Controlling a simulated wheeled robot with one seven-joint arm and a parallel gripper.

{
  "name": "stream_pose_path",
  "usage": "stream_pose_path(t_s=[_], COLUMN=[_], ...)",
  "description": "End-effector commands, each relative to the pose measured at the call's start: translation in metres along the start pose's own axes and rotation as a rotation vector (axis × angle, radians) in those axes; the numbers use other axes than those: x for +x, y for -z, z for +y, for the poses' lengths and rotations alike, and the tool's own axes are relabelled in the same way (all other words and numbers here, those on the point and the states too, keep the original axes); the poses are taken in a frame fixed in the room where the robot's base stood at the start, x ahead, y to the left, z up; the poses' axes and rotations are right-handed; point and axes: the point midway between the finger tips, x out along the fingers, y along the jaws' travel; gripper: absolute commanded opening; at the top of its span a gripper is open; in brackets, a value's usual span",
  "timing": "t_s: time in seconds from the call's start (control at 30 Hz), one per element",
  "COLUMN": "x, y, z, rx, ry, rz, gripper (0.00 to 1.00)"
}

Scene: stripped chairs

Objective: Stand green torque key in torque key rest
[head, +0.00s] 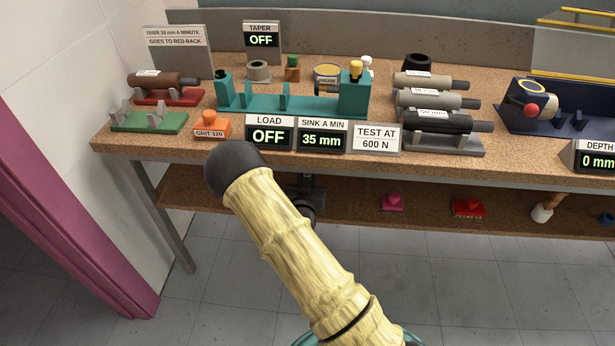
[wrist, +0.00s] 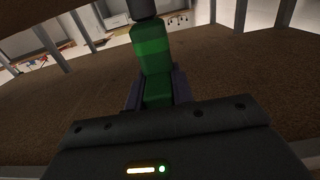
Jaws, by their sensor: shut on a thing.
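In the wrist view, my gripper (wrist: 156,92) is shut on the green torque key (wrist: 152,62). The key is a green, block-like body with a brighter green band and a dark end at the top of the picture. Dark fingers lie on both sides of its lower part. Brown speckled board spreads around and beyond it; I cannot tell whether the key touches it. In the head view my arm hides the key, and only dark parts show below the bench edge. I cannot make out the torque key rest in either view.
The bench (head: 240,150) carries a teal fixture (head: 290,104), a green rack (head: 150,121), a red rack (head: 168,97) and dark rollers (head: 436,121). The lower shelf (head: 350,210) holds a magenta piece (head: 392,203) and a red brush (head: 467,208), with bare shelf between them.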

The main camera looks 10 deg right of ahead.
Motion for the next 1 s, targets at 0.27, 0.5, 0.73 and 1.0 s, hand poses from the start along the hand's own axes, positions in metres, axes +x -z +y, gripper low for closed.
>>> stream_pose_path(t_s=[0.27,0.5,0.73,1.0], x=[0.0,0.001,0.001,0.001], y=[-0.008,-0.013,-0.019,-0.025], z=[0.0,0.0,0.0,0.0], rx=[0.0,0.0,0.0,0.0], ry=[0.0,0.0,0.0,0.0], rz=[0.002,0.002,0.002,0.002], gripper=[0.0,0.0,0.0,0.0])
